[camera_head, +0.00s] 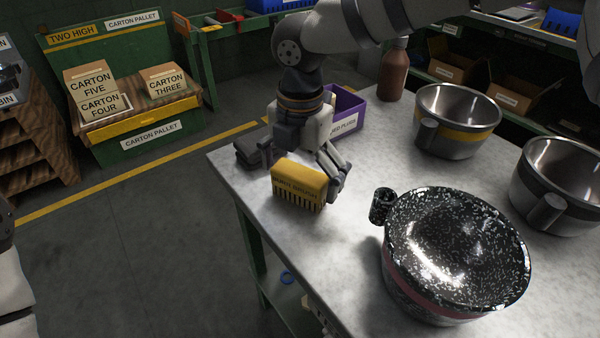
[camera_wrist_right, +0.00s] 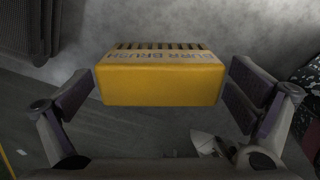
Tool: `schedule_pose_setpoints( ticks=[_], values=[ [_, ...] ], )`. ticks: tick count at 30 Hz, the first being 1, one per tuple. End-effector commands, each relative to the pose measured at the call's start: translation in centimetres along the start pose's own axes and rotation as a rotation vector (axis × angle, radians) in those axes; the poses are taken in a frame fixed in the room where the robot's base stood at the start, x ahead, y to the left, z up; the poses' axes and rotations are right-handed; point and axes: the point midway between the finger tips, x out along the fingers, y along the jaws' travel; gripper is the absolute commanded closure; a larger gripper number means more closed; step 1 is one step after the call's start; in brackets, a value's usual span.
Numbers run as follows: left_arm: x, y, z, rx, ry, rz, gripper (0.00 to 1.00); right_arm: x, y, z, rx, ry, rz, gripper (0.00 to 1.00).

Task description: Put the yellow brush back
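The yellow brush (camera_head: 299,183) has a yellow block, "BURR BRUSH" lettering and dark bristles pointing down. It appears to stand at the near left corner of the grey table. My right gripper (camera_head: 305,165) is over it from behind, pointing down. In the right wrist view the brush (camera_wrist_right: 160,78) sits between the two fingers of my right gripper (camera_wrist_right: 163,82). The fingers are spread, with a narrow gap at each side of the block, so the gripper looks open around it. My left gripper is not visible.
A speckled black pot (camera_head: 455,250) stands close right of the brush. Two steel pots (camera_head: 457,138) (camera_head: 562,205) stand farther right. A purple bin (camera_head: 346,112) and a brown bottle (camera_head: 393,72) are behind. A dark block (camera_head: 250,153) lies by the left table edge.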

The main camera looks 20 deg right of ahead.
Motion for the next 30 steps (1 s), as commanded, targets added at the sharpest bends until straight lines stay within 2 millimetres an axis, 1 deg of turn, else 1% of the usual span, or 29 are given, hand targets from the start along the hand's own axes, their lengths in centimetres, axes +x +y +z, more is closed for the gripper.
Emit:
schedule_pose_setpoints(
  ticks=[5, 8, 11, 12, 16, 18, 21, 24, 30],
  values=[
    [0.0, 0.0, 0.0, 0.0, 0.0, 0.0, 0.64, 0.0, 0.0, 0.0, 0.0, 0.0, 0.0, 0.0],
    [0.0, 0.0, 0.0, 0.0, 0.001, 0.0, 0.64, -0.9, 0.1, 0.0, 0.001, -0.001, 0.003, 0.0],
    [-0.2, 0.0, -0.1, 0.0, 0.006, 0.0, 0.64, -3.2, 0.1, 0.1, 0.0, -0.005, 0.006, 0.0],
    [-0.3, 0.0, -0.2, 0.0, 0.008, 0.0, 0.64, -4.4, 0.1, 0.1, 0.001, -0.005, 0.007, 0.0],
    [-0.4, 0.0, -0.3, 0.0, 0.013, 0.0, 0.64, -8.1, 0.1, 0.1, 0.001, -0.005, 0.005, 0.0],
    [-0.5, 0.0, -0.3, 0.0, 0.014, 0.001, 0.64, -9.7, 0.1, 0.0, 0.001, -0.003, 0.003, 0.0],
    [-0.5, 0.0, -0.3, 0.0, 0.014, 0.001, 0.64, -11.3, 0.1, 0.1, 0.001, -0.001, 0.002, 0.0],
    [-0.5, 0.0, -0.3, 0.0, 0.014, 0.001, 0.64, -12.2, 0.0, 0.0, 0.001, 0.0, 0.0, 0.0],
    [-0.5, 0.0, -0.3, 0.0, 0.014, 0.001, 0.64, -12.4, 0.0, 0.0, 0.0, 0.002, -0.001, 0.0]
  ],
)
